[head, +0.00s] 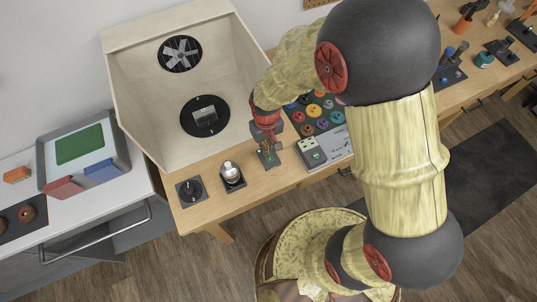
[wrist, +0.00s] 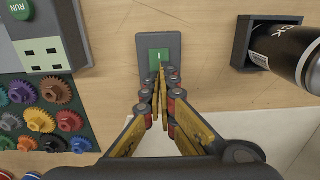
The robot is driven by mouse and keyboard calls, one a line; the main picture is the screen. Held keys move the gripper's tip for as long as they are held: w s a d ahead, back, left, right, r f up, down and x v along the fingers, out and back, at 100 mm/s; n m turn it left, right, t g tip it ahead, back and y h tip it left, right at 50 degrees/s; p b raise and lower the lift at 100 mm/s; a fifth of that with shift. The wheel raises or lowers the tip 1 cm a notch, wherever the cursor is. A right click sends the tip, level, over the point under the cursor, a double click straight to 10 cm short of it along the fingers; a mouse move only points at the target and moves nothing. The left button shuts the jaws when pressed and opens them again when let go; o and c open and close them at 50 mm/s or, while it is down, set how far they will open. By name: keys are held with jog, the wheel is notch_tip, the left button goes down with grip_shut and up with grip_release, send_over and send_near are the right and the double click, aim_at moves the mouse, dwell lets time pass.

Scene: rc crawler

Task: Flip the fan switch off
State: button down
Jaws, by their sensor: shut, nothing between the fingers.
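The fan switch is a small dark grey plate with a green rocker marked "I" (wrist: 159,55). In the head view the switch (head: 270,160) sits on the wooden bench at the front right of the booth. My gripper (wrist: 160,80) is shut and empty, with its fingertips over the lower part of the switch plate; they hide the part of it below the green. I cannot tell whether they touch it. In the head view my gripper (head: 267,143) is just above the switch. The fan (head: 180,53) is set in the back wall of the cream booth (head: 145,90).
A can in a dark holder (head: 231,175) stands left of the switch, with a dark knob plate (head: 190,191) beyond it. A grey box with a green RUN button (head: 311,151) is to the right. A tray of coloured gears (wrist: 42,110) lies beside that box.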

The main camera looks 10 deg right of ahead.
jog(key=shift+f, duration=0.25)
jog(key=shift+r+p, duration=2.5)
jog(key=shift+r, duration=1.05)
